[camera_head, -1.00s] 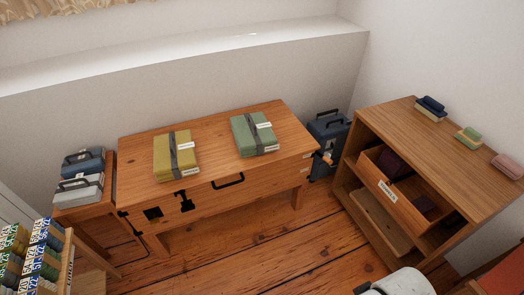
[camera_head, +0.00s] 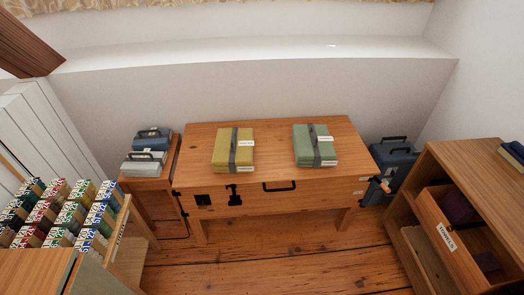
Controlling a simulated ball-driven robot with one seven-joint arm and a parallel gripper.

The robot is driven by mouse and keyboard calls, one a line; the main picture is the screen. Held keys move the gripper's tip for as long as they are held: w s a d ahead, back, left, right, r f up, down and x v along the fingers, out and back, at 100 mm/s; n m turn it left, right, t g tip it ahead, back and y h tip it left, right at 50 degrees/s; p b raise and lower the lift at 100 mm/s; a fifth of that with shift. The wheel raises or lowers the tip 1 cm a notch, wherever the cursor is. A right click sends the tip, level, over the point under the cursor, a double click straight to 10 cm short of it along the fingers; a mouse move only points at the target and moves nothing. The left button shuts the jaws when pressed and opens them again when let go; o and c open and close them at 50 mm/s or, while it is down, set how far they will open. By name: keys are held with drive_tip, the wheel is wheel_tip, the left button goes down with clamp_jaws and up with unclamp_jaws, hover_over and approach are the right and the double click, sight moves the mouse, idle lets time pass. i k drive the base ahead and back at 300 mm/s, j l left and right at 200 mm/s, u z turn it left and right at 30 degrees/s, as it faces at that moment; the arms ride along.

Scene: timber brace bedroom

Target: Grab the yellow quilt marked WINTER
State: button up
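A folded yellow quilt (camera_head: 225,149) lies flat on the left half of a wooden table (camera_head: 265,172). A dark grey strap runs across it, and it has small white labels whose writing is too small to read. A folded green quilt (camera_head: 306,147) with a similar strap and labels lies on the right half of the same table, apart from the yellow one. My gripper is not visible in this view.
A low stand with cases (camera_head: 143,164) is left of the table. A rack of numbered packets (camera_head: 60,215) stands at front left. Blue cases (camera_head: 392,165) are right of the table, beside a shelf with an open drawer (camera_head: 447,240). Floor before the table is clear.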

sight(233, 153)
drive_tip(key=i+j+z, duration=0.1)
drive_tip(key=i, duration=0.4)
drive_tip(key=i+j+z, duration=0.1)
drive_tip(key=i, duration=0.4)
drive_tip(key=i+j, duration=0.15)
drive_tip(key=i, duration=0.35)
drive_tip(key=i+j+z, duration=0.15)
drive_tip(key=i, duration=0.4)
drive_tip(key=i+j+z, duration=0.1)
drive_tip(key=i+j, duration=0.15)
drive_tip(key=i, duration=0.2)
